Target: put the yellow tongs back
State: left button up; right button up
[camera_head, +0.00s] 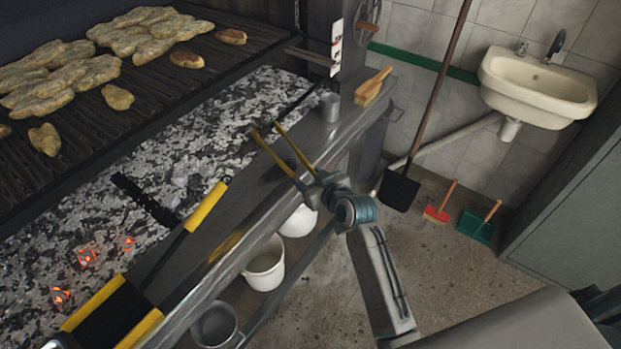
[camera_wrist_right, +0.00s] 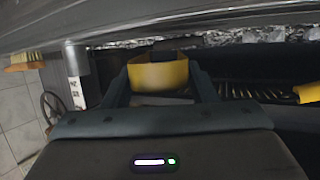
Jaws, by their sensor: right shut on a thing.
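The yellow tongs (camera_head: 293,148) show in the head view as two thin yellow arms that reach up and left over the grill's front ledge. My right gripper (camera_head: 310,183) is at their lower right end. In the right wrist view the dark fingers of that gripper (camera_wrist_right: 162,85) are on both sides of a curved yellow part of the tongs (camera_wrist_right: 158,76), shut on it. The far ends of the tongs are hidden in the wrist view.
The front ledge (camera_head: 345,125) carries a metal cup (camera_head: 330,106) and a wooden brush (camera_head: 373,87). A yellow-handled tool (camera_head: 206,207) lies left, near a black piece with yellow edges (camera_head: 110,318). Embers (camera_head: 215,115) and the food-laden grate (camera_head: 150,90) lie behind. White buckets (camera_head: 264,266) stand below.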

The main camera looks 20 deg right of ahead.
jog(key=shift+s+r, duration=0.1)
jog(key=shift+s, duration=0.05)
jog(key=shift+s+f, duration=0.2)
jog(key=shift+f, duration=0.05)
jog(key=o, duration=0.7)
jog(key=shift+w, duration=0.15)
jog(key=shift+c, duration=0.2)
pick_arm(q)
jog(key=shift+f, duration=0.1)
pick_arm(e)
jog(key=shift+r, duration=0.1)
pick_arm(q)
jog(key=shift+w+f+b, duration=0.1)
jog(key=shift+f+b, duration=0.8)
jog(key=shift+b, duration=0.2)
pick_arm(e)
jog(key=v, duration=1.2)
jog(key=shift+r, duration=0.3)
